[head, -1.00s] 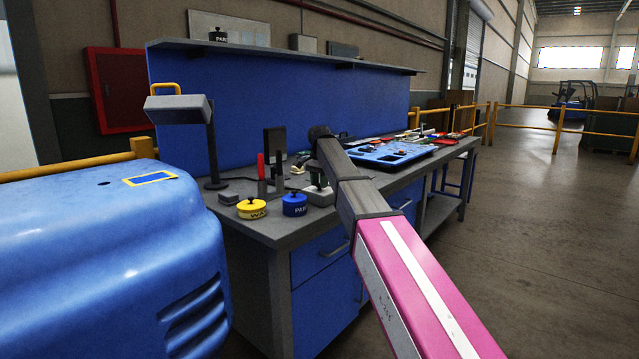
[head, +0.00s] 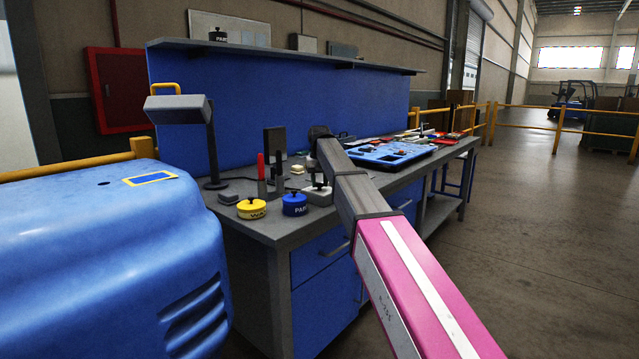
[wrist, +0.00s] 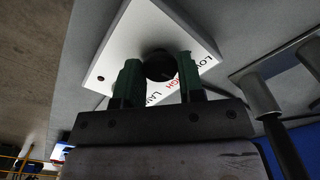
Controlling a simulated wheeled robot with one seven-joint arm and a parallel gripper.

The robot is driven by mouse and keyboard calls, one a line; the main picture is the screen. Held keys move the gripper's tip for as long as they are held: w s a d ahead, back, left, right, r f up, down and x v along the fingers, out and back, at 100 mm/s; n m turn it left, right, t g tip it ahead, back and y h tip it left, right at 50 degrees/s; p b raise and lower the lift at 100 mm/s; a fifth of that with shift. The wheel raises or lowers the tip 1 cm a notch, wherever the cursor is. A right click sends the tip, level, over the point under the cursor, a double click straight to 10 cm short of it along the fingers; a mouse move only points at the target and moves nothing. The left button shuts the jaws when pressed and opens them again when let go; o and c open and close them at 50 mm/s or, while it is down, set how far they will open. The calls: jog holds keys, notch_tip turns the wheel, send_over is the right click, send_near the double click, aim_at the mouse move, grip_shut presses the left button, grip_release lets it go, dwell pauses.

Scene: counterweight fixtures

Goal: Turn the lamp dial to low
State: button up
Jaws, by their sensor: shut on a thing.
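The lamp dial (wrist: 160,64) is a round black knob on a white box (wrist: 138,32) in the wrist view. The box face carries the words LOW and HIGH and part of LAMP. My gripper (wrist: 159,76) has its two green fingers on either side of the knob, shut on it. The dial's pointer is not visible, so I cannot tell its setting. In the head view the dial box (head: 319,196) sits near the bench's front edge, partly behind my arm. The grey lamp (head: 178,108) stands at the bench's left end; I see no clear glow from it.
A yellow weight (head: 251,209) and a blue weight (head: 294,205) sit left of the dial box. A red-handled fixture (head: 261,168) stands behind them. A blue tray (head: 390,153) lies to the right on the bench. A large blue machine (head: 110,260) fills the left foreground.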

aim_at(319, 184)
jog(key=n, duration=0.4)
jog(key=shift+n, duration=1.9)
jog(key=o, duration=0.9)
jog(key=shift+r, duration=0.1)
notch_tip(319, 184, up, 11)
jog(key=shift+f, duration=0.15)
